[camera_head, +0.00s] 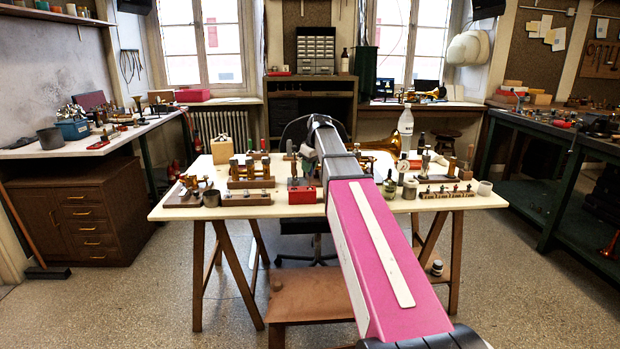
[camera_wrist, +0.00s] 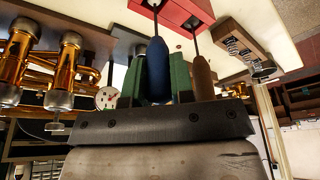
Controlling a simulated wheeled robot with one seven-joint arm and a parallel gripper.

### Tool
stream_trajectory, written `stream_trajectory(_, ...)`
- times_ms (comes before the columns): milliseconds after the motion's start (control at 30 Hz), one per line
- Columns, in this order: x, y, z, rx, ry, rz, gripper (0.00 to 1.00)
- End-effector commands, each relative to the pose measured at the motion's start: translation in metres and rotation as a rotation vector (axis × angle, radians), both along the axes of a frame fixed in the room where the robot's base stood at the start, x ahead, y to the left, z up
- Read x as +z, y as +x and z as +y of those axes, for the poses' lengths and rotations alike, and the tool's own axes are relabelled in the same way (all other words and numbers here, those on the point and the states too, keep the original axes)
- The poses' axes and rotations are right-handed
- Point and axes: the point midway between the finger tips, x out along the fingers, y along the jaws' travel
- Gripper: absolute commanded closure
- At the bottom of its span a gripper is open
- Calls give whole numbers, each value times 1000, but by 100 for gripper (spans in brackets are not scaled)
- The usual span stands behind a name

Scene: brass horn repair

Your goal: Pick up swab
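In the wrist view, which looks upside down, my gripper (camera_wrist: 157,72) has two green fingers, one on each side of a slim tool with a blue handle (camera_wrist: 157,70). I cannot tell whether the fingers press on the handle. The tool's thin shaft runs to a red block (camera_wrist: 180,12). A second tool with a brown handle (camera_wrist: 203,78) is just right of the fingers, also by that block. I cannot tell for sure which of these tools is the swab. In the head view my arm hides the gripper; a red block (camera_head: 302,196) sits at the table's front edge.
The pale worktable (camera_head: 270,211) is crowded with small racks and jars. A white bottle (camera_head: 405,122) stands at its back right. Brass horn parts (camera_wrist: 65,65) are close left of my gripper in the wrist view, with a dial gauge (camera_wrist: 106,98) beside them.

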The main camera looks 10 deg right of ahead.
Motion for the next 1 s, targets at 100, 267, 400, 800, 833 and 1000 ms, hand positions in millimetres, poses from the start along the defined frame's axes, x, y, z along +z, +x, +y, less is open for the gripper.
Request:
stream_trajectory(100, 0, 0, 0, 0, 0, 0, 100)
stream_trajectory(267, 0, 0, 0, 0, 0, 0, 100)
stream_trajectory(400, 4, 0, 0, 0, 0, 0, 100)
stream_trajectory(800, 67, 1, 0, 0, 1, -1, 100)
stream_trajectory(833, 72, 1, 0, 0, 1, -1, 100)
stream_trajectory(1000, 92, 1, 0, 0, 0, 0, 100)
